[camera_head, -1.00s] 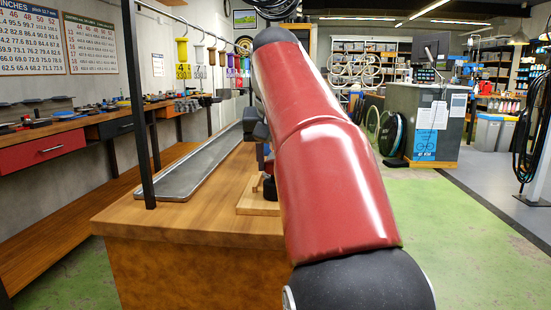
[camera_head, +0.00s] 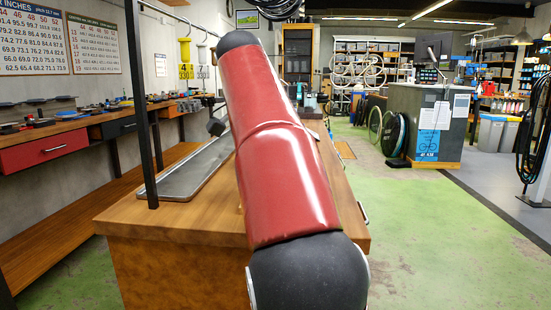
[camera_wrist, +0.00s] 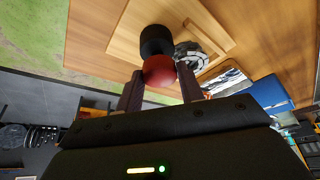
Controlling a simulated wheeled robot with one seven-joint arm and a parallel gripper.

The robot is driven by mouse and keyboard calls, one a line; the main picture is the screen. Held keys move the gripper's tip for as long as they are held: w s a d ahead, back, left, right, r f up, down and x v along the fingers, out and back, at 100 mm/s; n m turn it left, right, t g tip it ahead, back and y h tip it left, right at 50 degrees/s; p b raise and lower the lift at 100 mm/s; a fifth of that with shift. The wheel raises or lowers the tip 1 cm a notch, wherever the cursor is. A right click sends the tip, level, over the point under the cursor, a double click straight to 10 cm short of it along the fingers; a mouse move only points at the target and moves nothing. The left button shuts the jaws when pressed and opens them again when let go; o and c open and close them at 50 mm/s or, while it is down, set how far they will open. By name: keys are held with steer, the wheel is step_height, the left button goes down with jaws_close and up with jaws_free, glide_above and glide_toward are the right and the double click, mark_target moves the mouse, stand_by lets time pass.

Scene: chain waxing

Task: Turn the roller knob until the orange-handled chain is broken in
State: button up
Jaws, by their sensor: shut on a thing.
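The red round knob (camera_wrist: 159,70) is between the two fingers of my gripper (camera_wrist: 160,76) in the wrist view, and the gripper is shut on it. A black roller (camera_wrist: 156,40) sits just beyond the knob over a wooden board (camera_wrist: 110,40). In the head view my arm hides the knob, the roller and my gripper. I cannot make out the orange-handled chain in either current view. A yellow-handled chain (camera_head: 185,50) and a pale-handled one (camera_head: 203,54) hang on the rack left of my arm.
A grey ridged round part (camera_wrist: 190,54) lies beside the roller. The wooden bench (camera_head: 180,228) carries a long metal tray (camera_head: 178,184). A black post (camera_head: 140,110) rises at its left. Green floor (camera_head: 430,240) is clear to the right.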

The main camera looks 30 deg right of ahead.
steer(key=shift+m, duration=0.5)
steer(key=o, duration=1)
